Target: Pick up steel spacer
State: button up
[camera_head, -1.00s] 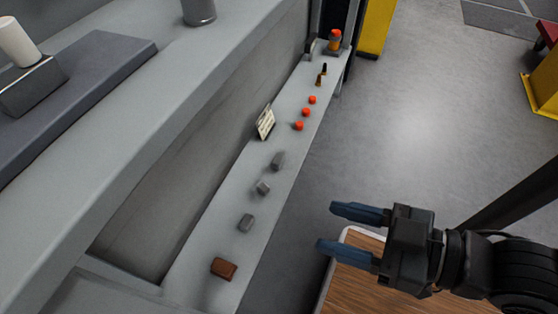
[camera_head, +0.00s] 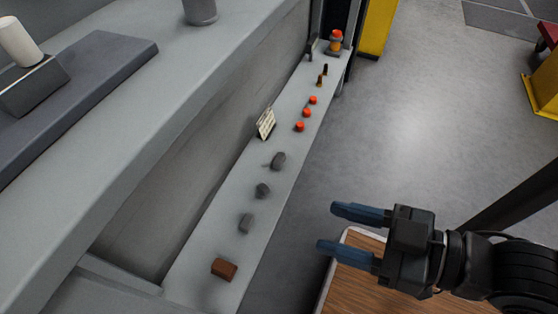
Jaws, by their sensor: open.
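Several small grey pieces lie in a row on the narrow grey ledge (camera_head: 222,240): one nearer (camera_head: 246,223), one in the middle (camera_head: 262,190) and one farther (camera_head: 278,161). They look like steel parts; I cannot tell which one is the steel spacer. My gripper (camera_head: 334,228) is at the right of the ledge, over the floor and the edge of a wooden-topped surface. Its two blue fingers point left, spread apart with nothing between them. It is well clear of the grey pieces.
A brown block (camera_head: 224,269) lies at the ledge's near end. Beyond the grey pieces are a small sign (camera_head: 266,123), several red caps (camera_head: 300,127) and brass pieces (camera_head: 320,81). A higher grey bench (camera_head: 110,170) runs along the left. A wood-topped surface (camera_head: 355,290) lies below my gripper.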

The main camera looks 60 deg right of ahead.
aim_at(280, 158)
jog(key=l+z, duration=0.15)
jog(key=z, duration=0.2)
jog(key=k+l+z, duration=0.1)
jog(key=l+z, duration=0.35)
jog(key=z, duration=0.25)
jog(key=k, duration=0.05)
